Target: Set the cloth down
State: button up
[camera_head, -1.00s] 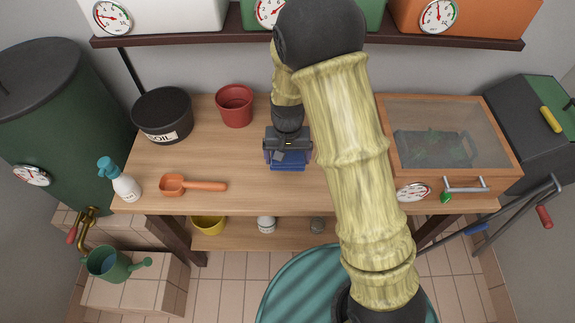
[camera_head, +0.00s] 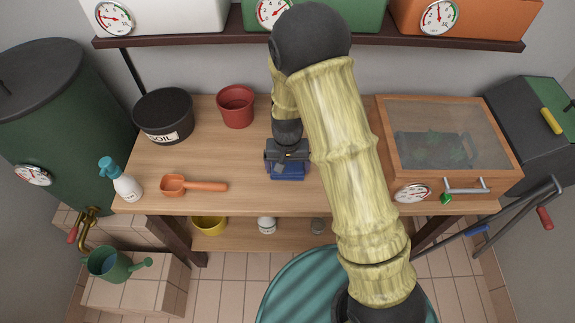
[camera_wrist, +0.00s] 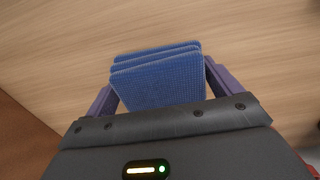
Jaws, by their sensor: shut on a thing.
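The blue folded cloth (camera_wrist: 158,78) sits between the two purple fingers of my gripper (camera_wrist: 160,85) in the wrist view. My gripper is shut on it. In the head view the cloth (camera_head: 287,172) shows below my gripper (camera_head: 287,160), over the middle of the wooden workbench (camera_head: 240,180). The cloth is at or close above the bench top; I cannot tell whether it touches. My arm hides part of the bench to the right of the cloth.
An orange scoop (camera_head: 190,185) and a spray bottle (camera_head: 125,183) lie and stand to the left. A soil pot (camera_head: 163,117) and a red pot (camera_head: 235,106) stand behind. A glass-topped wooden box (camera_head: 450,140) is at the right. The bench between scoop and cloth is clear.

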aim_at(288, 164)
jog(key=shift+f, duration=0.2)
jog(key=o, duration=0.7)
jog(key=shift+w+d, duration=0.1)
jog(key=shift+r, duration=0.1)
notch_tip(288, 164, up, 12)
jog(key=shift+r, duration=0.15)
